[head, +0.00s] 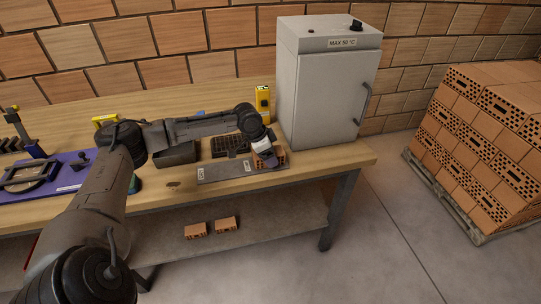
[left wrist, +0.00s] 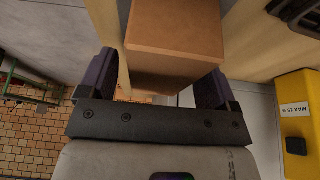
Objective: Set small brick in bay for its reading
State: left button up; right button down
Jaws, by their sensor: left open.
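The small orange-brown brick (head: 270,160) is at the right end of a grey labelled plate (head: 223,172) on the workbench. My left gripper (head: 264,150) is over the brick and partly hides it. In the left wrist view the brick (left wrist: 174,35) lies between the two open fingers of my left gripper (left wrist: 155,82). A gap shows at the left finger; I cannot tell whether the right finger touches the brick. How the brick's underside meets the plate is hidden. My right gripper is not in view.
A grey cabinet (head: 326,95) marked MAX 50 °C stands right behind the brick. A yellow device (head: 262,99) stands near it, with a black crate (head: 229,145) and grey bin (head: 178,154) to the left. Two bricks (head: 196,231) lie on the lower shelf. A brick pallet (head: 485,140) stands right.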

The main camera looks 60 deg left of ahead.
pick_arm(q)
jog(key=p+v, duration=0.2)
jog(key=v, duration=0.8)
jog(key=shift+r, duration=0.2)
dwell(0.3)
